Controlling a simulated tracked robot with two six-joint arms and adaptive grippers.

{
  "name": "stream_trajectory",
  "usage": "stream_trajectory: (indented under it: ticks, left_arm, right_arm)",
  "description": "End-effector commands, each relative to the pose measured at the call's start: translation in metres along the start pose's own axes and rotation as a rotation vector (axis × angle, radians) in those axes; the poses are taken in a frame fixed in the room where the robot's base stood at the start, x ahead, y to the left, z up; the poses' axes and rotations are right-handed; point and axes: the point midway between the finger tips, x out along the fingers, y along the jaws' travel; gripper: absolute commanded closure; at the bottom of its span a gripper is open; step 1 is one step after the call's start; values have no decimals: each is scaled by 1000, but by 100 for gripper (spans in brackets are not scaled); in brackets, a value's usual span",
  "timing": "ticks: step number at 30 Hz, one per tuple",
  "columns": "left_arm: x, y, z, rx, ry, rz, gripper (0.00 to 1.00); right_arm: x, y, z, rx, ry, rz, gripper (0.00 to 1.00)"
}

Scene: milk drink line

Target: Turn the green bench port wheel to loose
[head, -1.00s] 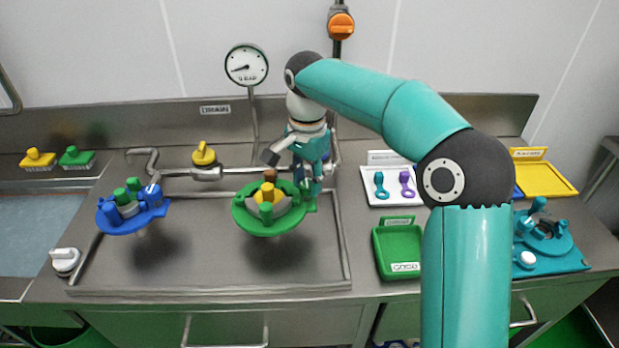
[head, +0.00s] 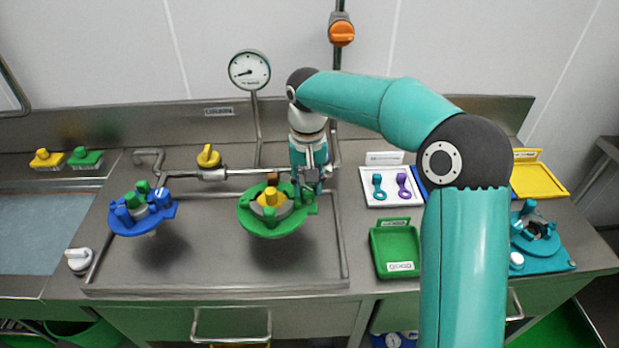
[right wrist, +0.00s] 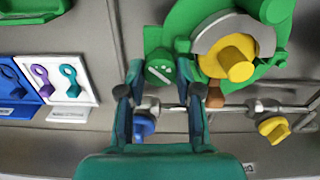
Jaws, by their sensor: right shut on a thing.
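The green bench port (head: 272,228) is a green ring with a yellow knob (head: 270,196) at its middle, over the steel bench. It also shows in the right wrist view (right wrist: 186,22). Its green wheel (right wrist: 160,69), with white marks on its face, stands beside the ring, on the head view's right side. My right gripper (head: 309,188) reaches down there from behind. In the right wrist view its two dark fingers (right wrist: 162,88) are on either side of the green wheel, shut on it. The fingertip contact is partly hidden. My left gripper is not in view.
A blue port (head: 127,228) stands to the left. A pipe with a yellow valve (head: 208,157) runs behind, below a gauge (head: 249,70). A green tray (head: 397,236), a white tray (head: 379,200) and a teal stand (head: 550,262) lie to the right. The front bench is clear.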

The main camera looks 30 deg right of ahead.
Motion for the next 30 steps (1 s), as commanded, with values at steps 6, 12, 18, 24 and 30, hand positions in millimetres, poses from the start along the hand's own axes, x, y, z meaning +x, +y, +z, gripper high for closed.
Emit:
stream_trajectory:
  ticks: [6,12,18,24,30]
  left_arm:
    - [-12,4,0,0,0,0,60]
    - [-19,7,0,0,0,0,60]
    - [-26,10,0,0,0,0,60]
    - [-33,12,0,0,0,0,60]
    - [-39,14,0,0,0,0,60]
  right_arm:
    - [0,1,3,-207,-15,4,100]
    - [1,1,3,-397,-16,3,100]
    - [1,0,4,-587,-17,2,100]
    - [1,0,4,-777,-18,0,100]
    - [2,0,4,-958,-18,-1,100]
